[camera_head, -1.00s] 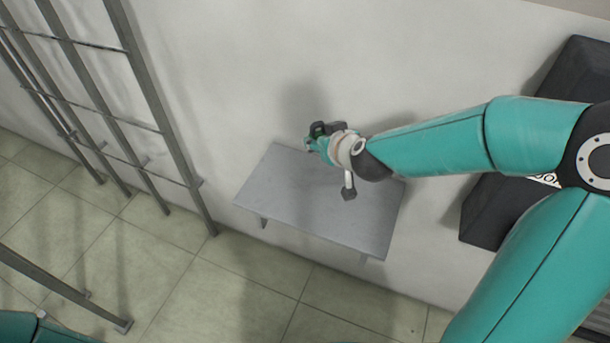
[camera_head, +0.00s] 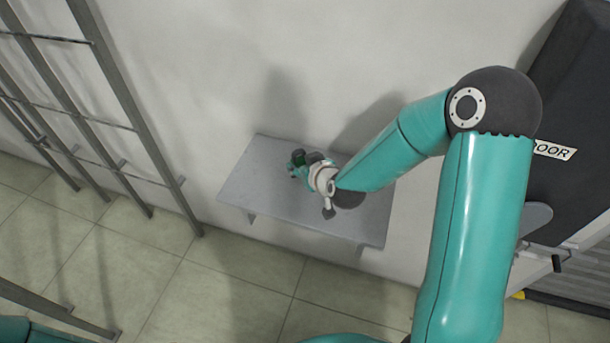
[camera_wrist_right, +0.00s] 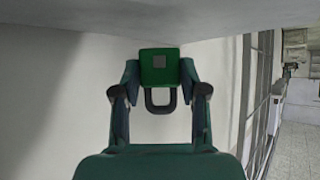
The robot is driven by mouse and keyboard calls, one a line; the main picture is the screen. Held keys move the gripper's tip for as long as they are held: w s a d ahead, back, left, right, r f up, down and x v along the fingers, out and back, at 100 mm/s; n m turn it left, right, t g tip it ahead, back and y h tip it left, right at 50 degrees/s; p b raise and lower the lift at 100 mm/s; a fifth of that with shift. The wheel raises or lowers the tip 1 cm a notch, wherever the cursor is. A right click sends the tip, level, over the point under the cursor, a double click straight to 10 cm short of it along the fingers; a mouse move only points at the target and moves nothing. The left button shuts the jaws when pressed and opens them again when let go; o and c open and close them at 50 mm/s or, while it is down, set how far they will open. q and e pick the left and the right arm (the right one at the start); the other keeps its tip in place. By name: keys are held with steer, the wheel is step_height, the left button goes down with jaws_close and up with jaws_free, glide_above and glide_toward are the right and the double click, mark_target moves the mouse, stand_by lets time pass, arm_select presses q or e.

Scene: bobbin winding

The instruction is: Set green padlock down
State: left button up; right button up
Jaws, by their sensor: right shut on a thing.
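The green padlock (camera_wrist_right: 159,66) has a boxy body with a grey square on its face and a dark shackle. In the right wrist view it sits between the fingertips of my right gripper (camera_wrist_right: 159,75), which is shut on it. In the head view the right gripper (camera_head: 300,164) and the small dark green padlock (camera_head: 297,157) are over the left-middle part of the grey wall shelf (camera_head: 265,198). I cannot tell whether the padlock touches the shelf. My left gripper is out of view.
A grey metal rack (camera_head: 130,115) stands left of the shelf. A dark box with a sign (camera_head: 575,120) is on the wall at right. The shelf has bare room around the gripper. The floor below is tiled.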

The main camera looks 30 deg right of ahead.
step_height(320, 180, down, 4)
steer(key=shift+f, duration=0.1)
stand_by(0.4)
steer(key=o, duration=1.3)
steer(key=shift+s+r, duration=0.1)
steer(key=shift+r, duration=0.1)
